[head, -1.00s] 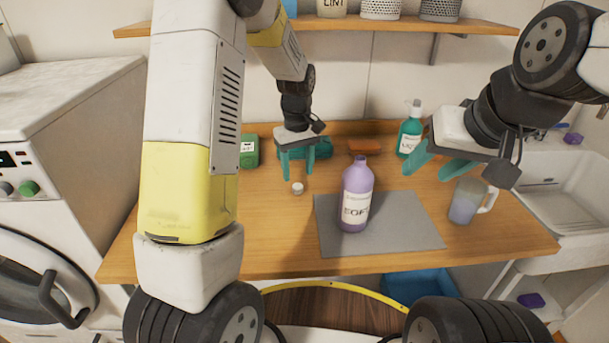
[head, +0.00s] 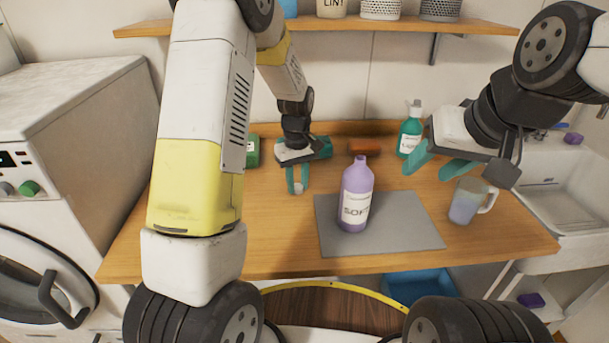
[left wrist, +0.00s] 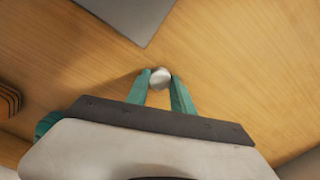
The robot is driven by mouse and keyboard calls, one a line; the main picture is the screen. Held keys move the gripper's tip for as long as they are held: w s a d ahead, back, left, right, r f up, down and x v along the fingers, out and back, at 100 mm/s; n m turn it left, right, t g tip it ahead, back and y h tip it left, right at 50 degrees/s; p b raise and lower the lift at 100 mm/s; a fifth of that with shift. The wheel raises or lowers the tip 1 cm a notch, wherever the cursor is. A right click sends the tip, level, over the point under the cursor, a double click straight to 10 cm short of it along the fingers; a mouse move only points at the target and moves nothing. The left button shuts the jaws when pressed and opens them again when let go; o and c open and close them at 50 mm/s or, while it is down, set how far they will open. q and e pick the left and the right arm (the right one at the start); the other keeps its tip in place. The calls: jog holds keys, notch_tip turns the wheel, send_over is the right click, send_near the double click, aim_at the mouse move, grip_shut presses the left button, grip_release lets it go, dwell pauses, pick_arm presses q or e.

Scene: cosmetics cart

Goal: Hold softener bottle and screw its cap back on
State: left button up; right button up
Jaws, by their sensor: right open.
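The purple softener bottle (head: 356,198) stands upright and uncapped on the grey mat (head: 405,228). The small whitish cap (head: 298,188) is to its left, between the teal fingertips of my left gripper (head: 298,187). In the left wrist view, the cap (left wrist: 160,77) touches both fingertips of the left gripper (left wrist: 160,82), so it is shut on the cap, at or just above the wood. My right gripper (head: 430,169) is open and empty, above the table to the right of the bottle.
A mug (head: 467,200) stands right of the mat. A teal spray bottle (head: 409,132), an orange-brown brush-like item (head: 364,146) and a green box (head: 253,151) are at the back of the wooden table (head: 190,240). The table's front left is clear.

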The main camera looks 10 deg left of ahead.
aim_at(298, 187)
pick_arm(q)
grip_shut()
jog(key=shift+r, duration=0.45)
jog(key=r, duration=0.2)
jog(key=shift+s+r, duration=0.25)
jog(key=shift+r, duration=0.15)
jog(key=s, duration=0.5)
jog(key=s+r, duration=0.1)
jog(key=s, duration=0.4)
jog(key=s+d, duration=0.1)
jog(key=s, duration=0.4)
jog(key=shift+s+r, duration=0.15)
jog(key=shift+s, duration=0.1)
